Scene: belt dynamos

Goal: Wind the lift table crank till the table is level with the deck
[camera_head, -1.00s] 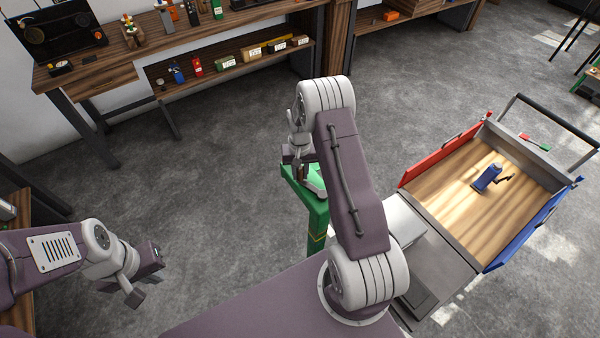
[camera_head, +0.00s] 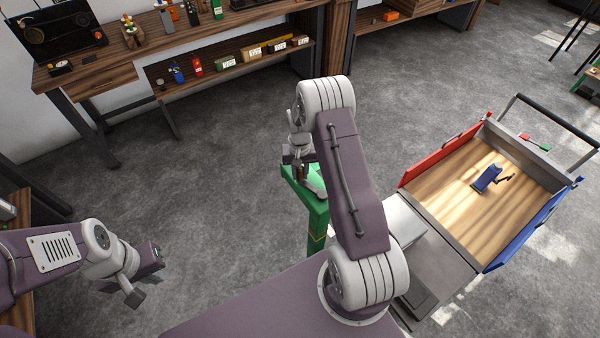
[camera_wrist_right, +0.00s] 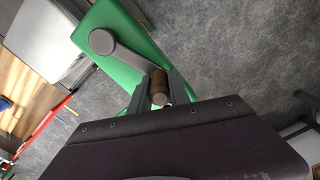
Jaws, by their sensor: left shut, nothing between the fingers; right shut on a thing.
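The crank sits on a green post (camera_head: 318,222). Its grey crank arm (camera_wrist_right: 128,54) runs from a round hub to a brown handle (camera_wrist_right: 160,82). My right gripper (camera_wrist_right: 161,90) is shut on that handle, one finger on each side; in the head view my right arm partly hides the crank. A grey flat surface (camera_head: 432,262), seemingly the lift table, adjoins the near end of a wood-floored bed (camera_head: 450,205), seemingly the deck. I cannot tell their height difference. My left gripper (camera_head: 143,284) is shut and empty over the floor at lower left.
The bed has a red side (camera_head: 437,158), a blue side (camera_head: 530,228) and a black push handle (camera_head: 550,118). A blue dynamo-like device (camera_head: 487,179) stands on it. A workbench (camera_head: 130,65) with shelves lines the back wall. The floor between is clear.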

